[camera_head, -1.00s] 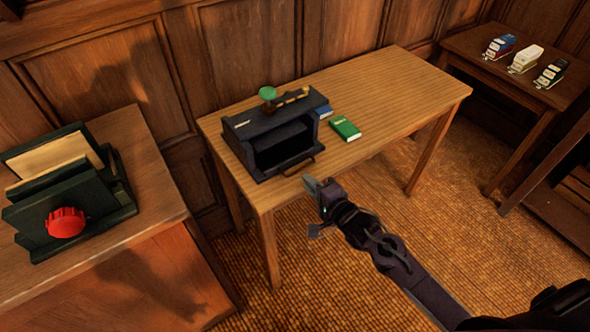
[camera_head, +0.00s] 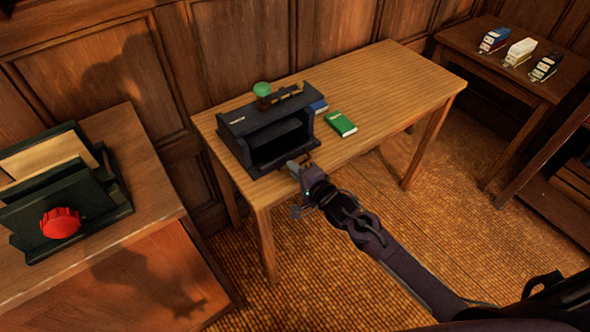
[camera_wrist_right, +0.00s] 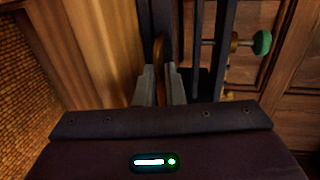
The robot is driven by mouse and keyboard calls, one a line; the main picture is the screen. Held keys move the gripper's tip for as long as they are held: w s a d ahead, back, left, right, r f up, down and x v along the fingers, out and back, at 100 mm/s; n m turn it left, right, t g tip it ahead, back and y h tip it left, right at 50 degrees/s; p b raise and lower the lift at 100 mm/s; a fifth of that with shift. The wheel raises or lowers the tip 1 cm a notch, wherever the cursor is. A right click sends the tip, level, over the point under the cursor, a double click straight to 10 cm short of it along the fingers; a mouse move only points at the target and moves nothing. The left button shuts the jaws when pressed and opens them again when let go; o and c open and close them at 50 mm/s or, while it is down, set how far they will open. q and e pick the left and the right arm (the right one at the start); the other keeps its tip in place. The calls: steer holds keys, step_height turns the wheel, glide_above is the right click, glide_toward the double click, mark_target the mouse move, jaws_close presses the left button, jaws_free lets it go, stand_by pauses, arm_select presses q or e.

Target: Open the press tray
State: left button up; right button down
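The press (camera_head: 268,130) is a black box with a green knob (camera_head: 262,89), standing at the left end of the wooden table. Its front is open and dark inside. In the right wrist view the brass tray handle (camera_wrist_right: 160,58) stands between the two fingers of my right gripper (camera_wrist_right: 160,86), which are close together on it with hardly any gap. In the head view my right gripper (camera_head: 295,166) is at the press's front lower edge and hides the handle. My left gripper is not in view.
A green book (camera_head: 341,124) lies right of the press, and a blue item (camera_head: 319,106) is against its side. A dark holder with a red knob (camera_head: 60,223) stands on the left desk. Several small devices (camera_head: 519,53) stand on the right table. The main table's right half is clear.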

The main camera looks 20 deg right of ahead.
steer(key=shift+s+d+r+p, duration=0.1)
steer(key=shift+s+d+p, duration=0.05)
steer(key=shift+s+p, duration=0.4)
steer(key=f+p+v, duration=0.2)
steer(key=p+v, duration=0.2)
steer(key=v, duration=0.4)
steer(key=f+p+v, duration=0.1)
steer(key=p+v, duration=0.4)
steer(key=v, duration=0.4)
steer(key=shift+s+d+f, duration=0.2)
steer(key=shift+s+f, duration=0.2)
steer(key=shift+s, duration=0.3)
steer(key=c, duration=1.8)
jaws_free()
steer(key=b+v, duration=0.1)
steer(key=v, duration=0.6)
steer(key=shift+s+d, duration=0.15)
steer(key=shift+s, duration=0.25)
